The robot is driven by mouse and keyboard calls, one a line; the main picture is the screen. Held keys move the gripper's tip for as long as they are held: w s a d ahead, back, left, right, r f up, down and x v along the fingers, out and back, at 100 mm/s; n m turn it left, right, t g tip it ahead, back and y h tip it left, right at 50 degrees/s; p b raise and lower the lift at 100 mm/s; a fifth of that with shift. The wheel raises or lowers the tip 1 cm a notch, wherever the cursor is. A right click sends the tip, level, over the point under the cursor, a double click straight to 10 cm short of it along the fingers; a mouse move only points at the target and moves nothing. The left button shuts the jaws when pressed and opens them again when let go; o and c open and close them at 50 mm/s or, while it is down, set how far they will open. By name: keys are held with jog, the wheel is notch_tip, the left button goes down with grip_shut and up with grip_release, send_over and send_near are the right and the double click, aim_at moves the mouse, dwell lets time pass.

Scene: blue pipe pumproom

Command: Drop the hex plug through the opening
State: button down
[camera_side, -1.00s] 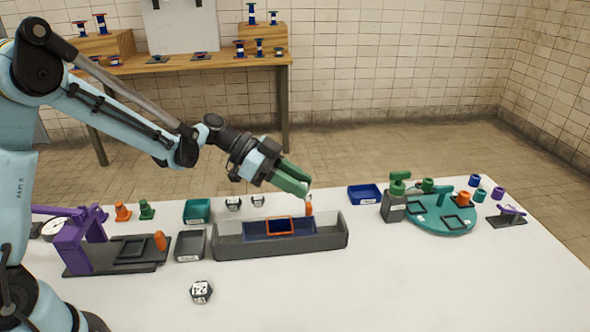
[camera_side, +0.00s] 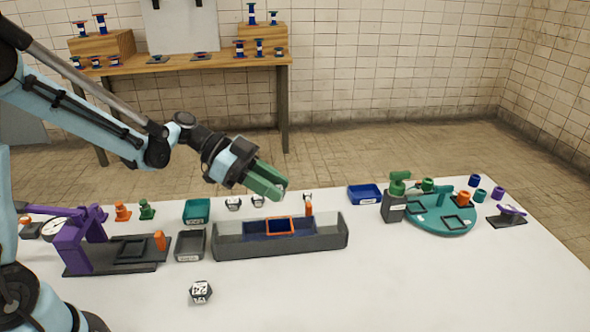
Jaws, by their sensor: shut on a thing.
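The tray holds a dark blue panel (camera_side: 253,229) with an orange-rimmed square opening (camera_side: 280,233). The fingertips are apart from this opening, higher up. An upright orange piece (camera_side: 309,208) stands at the tray's back edge, right of the fingers.
Black-and-white marked blocks stand behind the tray (camera_side: 233,204) and in front of it (camera_side: 201,292). A purple clamp fixture (camera_side: 80,245) is at left, with small grey (camera_side: 190,245) and green (camera_side: 197,211) bins. A teal turntable (camera_side: 440,222) is at right. The front table is mostly clear.

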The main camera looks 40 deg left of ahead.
jog(key=shift+f, duration=3.8)
jog(key=c, duration=0.8)
grip_release()
jog(key=shift+s, duration=0.1)
jog(key=shift+r, duration=3.5)
